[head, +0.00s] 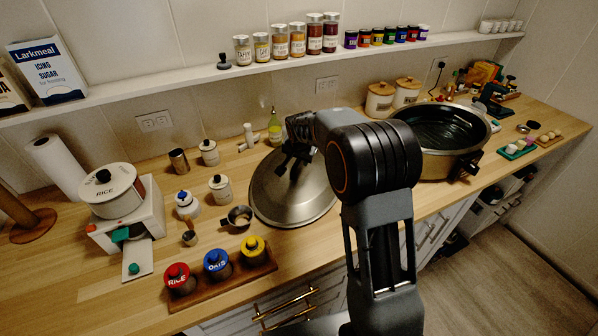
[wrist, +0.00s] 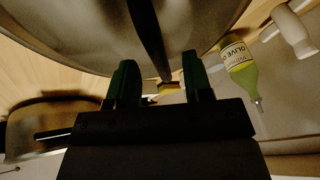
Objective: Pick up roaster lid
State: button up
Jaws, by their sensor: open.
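The roaster lid (head: 270,199), a large domed grey metal lid, rests on the wooden counter left of my arm in the head view. Its underside edge and far part are partly hidden by my arm. In the wrist view the lid (wrist: 80,35) fills the top, with its dark strap handle (wrist: 149,35) and a brass-coloured handle end. My gripper (wrist: 160,80) is open, its two green-dark fingers on either side of the handle's end, with gaps showing on both sides. In the head view my gripper (head: 290,164) is over the top of the lid.
The roaster pan (head: 470,163) stands right of my arm. An olive oil bottle (wrist: 238,62) is close by the lid; it also shows in the head view (head: 275,130). A small metal cup (head: 240,217) and white canisters stand left of the lid. A shelf (head: 180,78) runs above.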

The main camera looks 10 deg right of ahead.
jog(key=shift+x, duration=1.05)
jog(key=shift+c, duration=0.4)
grip_shut()
jog(key=shift+r, duration=0.15)
